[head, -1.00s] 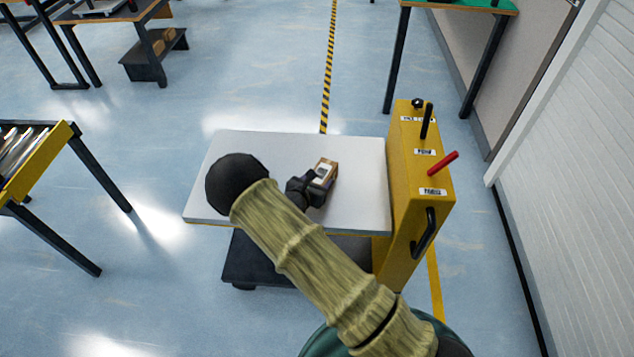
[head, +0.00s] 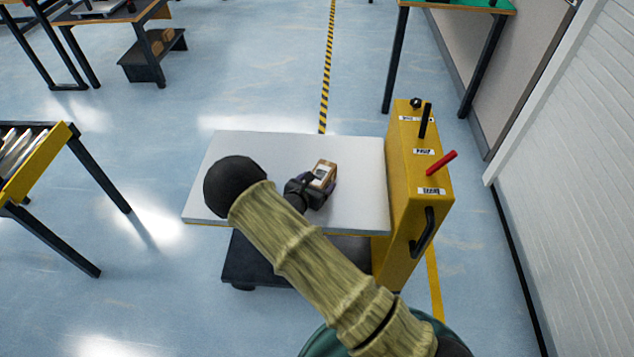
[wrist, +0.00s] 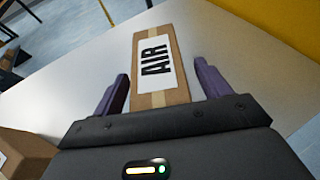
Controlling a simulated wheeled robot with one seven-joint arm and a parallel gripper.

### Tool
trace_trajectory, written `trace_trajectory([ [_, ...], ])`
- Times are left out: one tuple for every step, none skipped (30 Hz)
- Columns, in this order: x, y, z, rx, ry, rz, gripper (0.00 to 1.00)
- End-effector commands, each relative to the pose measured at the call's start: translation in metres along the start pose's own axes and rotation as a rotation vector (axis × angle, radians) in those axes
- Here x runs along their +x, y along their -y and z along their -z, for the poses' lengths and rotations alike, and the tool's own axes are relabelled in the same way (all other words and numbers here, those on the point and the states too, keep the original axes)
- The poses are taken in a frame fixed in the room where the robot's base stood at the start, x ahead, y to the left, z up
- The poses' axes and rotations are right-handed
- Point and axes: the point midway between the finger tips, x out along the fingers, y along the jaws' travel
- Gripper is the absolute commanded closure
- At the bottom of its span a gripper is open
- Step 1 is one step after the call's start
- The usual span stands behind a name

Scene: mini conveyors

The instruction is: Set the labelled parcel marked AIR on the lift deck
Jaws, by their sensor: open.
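The brown parcel (wrist: 160,60) with a white label reading AIR lies on the white lift deck (wrist: 75,92) in the wrist view. In the head view the parcel (head: 324,171) shows near the middle of the deck (head: 360,205), partly hidden by my gripper. My gripper (wrist: 160,92) is open, with one purple finger on each side of the parcel's near end and a gap visible on both sides. In the head view my gripper (head: 315,190) is low over the deck.
Another brown box (wrist: 22,152) shows at the wrist view's lower left. A yellow lift column (head: 415,190) with a red lever (head: 441,163) stands at the deck's right. A roller conveyor (head: 38,160) stands at left. Open floor lies between.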

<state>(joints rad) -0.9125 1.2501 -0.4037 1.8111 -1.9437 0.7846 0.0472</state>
Motion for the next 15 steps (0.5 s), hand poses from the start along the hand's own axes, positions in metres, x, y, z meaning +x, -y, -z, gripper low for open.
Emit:
trace_trajectory([
  [-0.007,-0.002,0.000,0.000,-0.001,-0.003,0.24],
  [-0.011,-0.002,0.000,0.000,0.000,-0.003,0.24],
  [-0.017,-0.001,0.000,0.000,0.000,-0.003,0.24],
  [-0.022,-0.001,0.000,-0.001,-0.001,-0.003,0.24],
  [-0.028,-0.002,0.000,-0.001,-0.001,-0.004,0.24],
  [-0.036,-0.002,0.000,-0.001,-0.002,-0.004,0.24],
  [-0.042,-0.002,0.000,0.000,-0.002,-0.004,0.24],
  [-0.048,-0.001,0.000,-0.001,-0.002,-0.004,0.24],
  [-0.056,-0.001,0.000,-0.001,-0.001,-0.004,0.24],
  [-0.062,-0.001,0.000,-0.001,-0.001,-0.003,0.24],
  [-0.068,-0.001,0.000,0.000,-0.001,-0.003,0.24],
  [-0.076,-0.001,0.000,0.000,-0.001,-0.003,0.24],
  [-0.082,-0.001,0.000,-0.001,-0.002,-0.003,0.24],
  [-0.087,-0.001,0.000,0.000,-0.001,-0.003,0.24],
  [-0.094,-0.001,0.000,0.000,-0.001,-0.003,0.24],
])
